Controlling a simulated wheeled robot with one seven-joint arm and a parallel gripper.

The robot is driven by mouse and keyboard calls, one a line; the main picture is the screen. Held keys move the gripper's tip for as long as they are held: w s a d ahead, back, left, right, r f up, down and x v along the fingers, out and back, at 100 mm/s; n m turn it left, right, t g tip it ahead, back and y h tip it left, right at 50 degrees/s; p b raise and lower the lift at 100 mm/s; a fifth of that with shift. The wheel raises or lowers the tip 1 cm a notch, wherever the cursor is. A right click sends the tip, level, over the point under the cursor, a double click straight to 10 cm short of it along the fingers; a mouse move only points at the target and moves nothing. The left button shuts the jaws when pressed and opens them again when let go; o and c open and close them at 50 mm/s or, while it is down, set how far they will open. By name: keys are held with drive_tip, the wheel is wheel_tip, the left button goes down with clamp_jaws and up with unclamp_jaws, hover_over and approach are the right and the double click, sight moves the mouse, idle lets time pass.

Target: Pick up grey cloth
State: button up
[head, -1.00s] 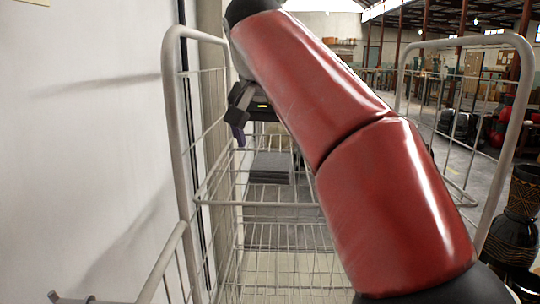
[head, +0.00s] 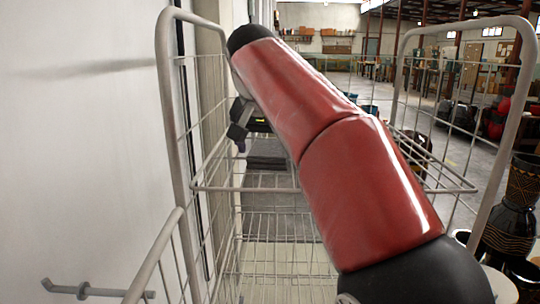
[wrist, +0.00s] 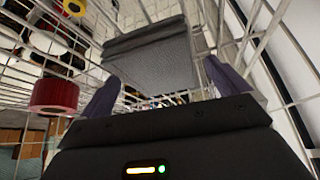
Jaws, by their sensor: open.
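The grey cloth (head: 267,150) looks like a flat folded stack inside the wire cart, beyond its front rail in the head view. My arm partly covers its right side there. In the wrist view the grey cloth (wrist: 152,58) is a ribbed, folded block beyond the fingertips, with a darker fold along its top edge. My gripper (wrist: 167,84) is open, with its two purple fingers spread apart and the cloth showing beyond the space between them. In the head view my gripper (head: 240,132) is close to the cloth, at its upper left; contact cannot be told.
The wire cart (head: 172,110) has tall side frames and a rail around the cloth. A white wall (head: 80,150) runs close on the left, with a metal hook (head: 85,291). Dark goblet drums (head: 512,215) stand at right. A red roll (wrist: 54,96) shows in the wrist view.

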drive_tip(key=shift+f, duration=0.25)
idle(0.3)
drive_tip(key=c, duration=1)
